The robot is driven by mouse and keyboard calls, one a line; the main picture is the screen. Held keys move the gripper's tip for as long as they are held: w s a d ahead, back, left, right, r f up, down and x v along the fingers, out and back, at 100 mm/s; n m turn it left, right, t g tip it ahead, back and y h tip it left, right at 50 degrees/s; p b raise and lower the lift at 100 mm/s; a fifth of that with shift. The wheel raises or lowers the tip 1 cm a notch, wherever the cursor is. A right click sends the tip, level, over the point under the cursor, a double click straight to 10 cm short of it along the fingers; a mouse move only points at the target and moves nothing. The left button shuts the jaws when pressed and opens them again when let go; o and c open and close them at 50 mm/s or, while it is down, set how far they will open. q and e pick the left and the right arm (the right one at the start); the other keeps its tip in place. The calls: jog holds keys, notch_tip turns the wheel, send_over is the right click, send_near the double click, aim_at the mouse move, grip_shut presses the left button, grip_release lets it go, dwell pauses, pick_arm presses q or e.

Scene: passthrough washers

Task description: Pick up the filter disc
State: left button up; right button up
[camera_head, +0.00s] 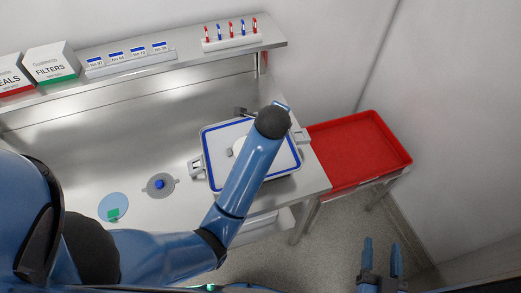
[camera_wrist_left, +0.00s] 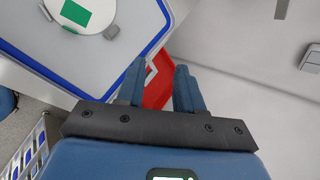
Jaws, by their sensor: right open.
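A pale disc with a green patch (camera_wrist_left: 97,28) shows at the upper left of the left wrist view. It lies inside the blue-rimmed tray (camera_wrist_left: 30,57). In the head view my left arm hides most of that disc, and the tray (camera_head: 207,160) stands on the counter. A second, light blue disc with a green tab (camera_head: 112,200) lies on the counter at the left. My right gripper (camera_head: 382,252) is open and empty at the lower right, over the floor.
A grey round piece with a blue centre (camera_head: 160,187) lies on the counter. A red bin (camera_head: 355,150) stands right of the counter. The shelf behind holds a FILTERS box (camera_head: 52,66), a labelled strip (camera_head: 130,60) and a rack of red and blue pieces (camera_head: 231,40).

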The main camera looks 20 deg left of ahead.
pick_arm(q)
jog(key=s+a+f+m+g, duration=0.1)
jog(key=f, duration=0.2)
jog(key=s+a+f+m+g+y, duration=0.1)
jog(key=s+f+m+g, duration=0.1)
jog(key=f, duration=0.1)
jog(key=s+a+f+m+g, duration=0.1)
jog(key=s+f+m, duration=0.1)
jog(key=f, duration=0.1)
jog(key=shift+s+a+f+g, duration=0.1)
jog(key=shift+s+f+g, duration=0.1)
jog(key=shift+g, duration=0.2)
jog(key=shift+m, duration=0.3)
jog(key=p+x, duration=0.1)
jog(key=x, duration=0.3)
jog(key=shift+s+a+p, duration=0.1)
jog(key=shift+s+p, duration=0.05)
jog(key=shift+p, duration=0.25)
jog(key=shift+a+f, duration=0.15)
jog(key=shift+f, duration=0.45)
pick_arm(e)
jog(key=shift+s+d+r, duration=0.15)
jog(key=shift+s+r, duration=0.15)
jog(key=shift+r, duration=0.2)
jog(key=shift+s+d+r, duration=0.15)
jog(key=shift+s+r, duration=0.1)
jog(key=shift+r, duration=0.25)
pick_arm(q)
jog(key=shift+f, duration=0.15)
